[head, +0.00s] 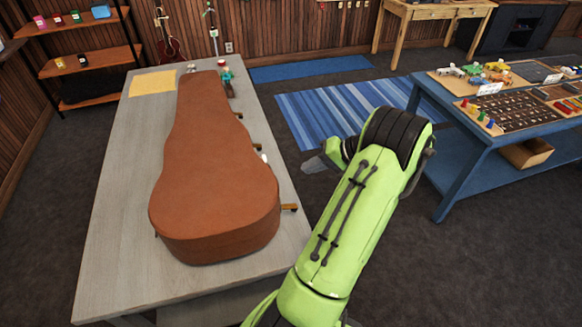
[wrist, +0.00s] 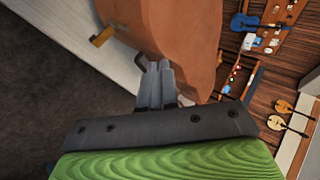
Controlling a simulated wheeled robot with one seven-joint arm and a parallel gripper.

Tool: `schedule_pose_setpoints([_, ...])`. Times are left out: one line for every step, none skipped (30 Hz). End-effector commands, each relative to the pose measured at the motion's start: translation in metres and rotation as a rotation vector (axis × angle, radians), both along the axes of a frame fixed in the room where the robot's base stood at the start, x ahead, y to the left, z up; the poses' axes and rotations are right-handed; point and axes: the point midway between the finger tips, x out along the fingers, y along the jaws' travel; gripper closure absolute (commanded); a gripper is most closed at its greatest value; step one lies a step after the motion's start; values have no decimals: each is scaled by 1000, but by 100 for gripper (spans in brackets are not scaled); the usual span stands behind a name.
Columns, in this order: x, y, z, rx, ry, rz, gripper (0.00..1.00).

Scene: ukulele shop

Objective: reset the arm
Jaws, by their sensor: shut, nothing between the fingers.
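My gripper (head: 322,160) is at the end of my green arm, in the air just right of the grey table (head: 120,225) in the head view. In the wrist view the fingers of my gripper (wrist: 155,85) are together, with nothing seen between them. A brown instrument case (head: 215,165) lies shut on the table. The case (wrist: 185,40) also shows beyond my fingertips in the wrist view; whether they touch it cannot be told there, but the head view shows them apart. A brass latch (head: 290,207) sticks out from the case's right side.
A small figure (head: 227,80) and a yellow cloth (head: 153,83) are at the table's far end. A blue table (head: 447,165) with small goods stands at the right. A striped blue rug (head: 340,108) lies on the floor between the tables. A shelf (head: 90,60) stands at the back left.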

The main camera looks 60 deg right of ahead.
Motion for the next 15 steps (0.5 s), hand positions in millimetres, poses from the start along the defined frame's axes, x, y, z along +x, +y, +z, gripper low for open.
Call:
schedule_pose_setpoints([-5,-2,3,-1,2,-1,100])
schedule_pose_setpoints([-7,-2,3,-1,2,-1,100])
schedule_pose_setpoints([-8,-3,4,-1,0,-2,100])
schedule_pose_setpoints([-8,-3,4,-1,1,-1,100])
schedule_pose_setpoints([-8,-3,5,-1,0,-1,100])
schedule_pose_setpoints([-8,-3,4,-1,0,0,100])
schedule_pose_setpoints([-8,-3,4,-1,0,0,100])
schedule_pose_setpoints([-8,-3,4,-1,0,0,100])
schedule_pose_setpoints([-8,-3,4,-1,0,0,100])
schedule_pose_setpoints([-8,-3,4,-1,0,0,100])
schedule_pose_setpoints([-8,-3,4,-1,0,0,100])
schedule_pose_setpoints([-8,-3,4,-2,-1,1,100])
schedule_pose_setpoints([-8,-3,4,-2,-1,1,100])
schedule_pose_setpoints([-7,-3,5,-2,0,0,100])
schedule_pose_setpoints([-4,-2,6,-6,3,7,100])
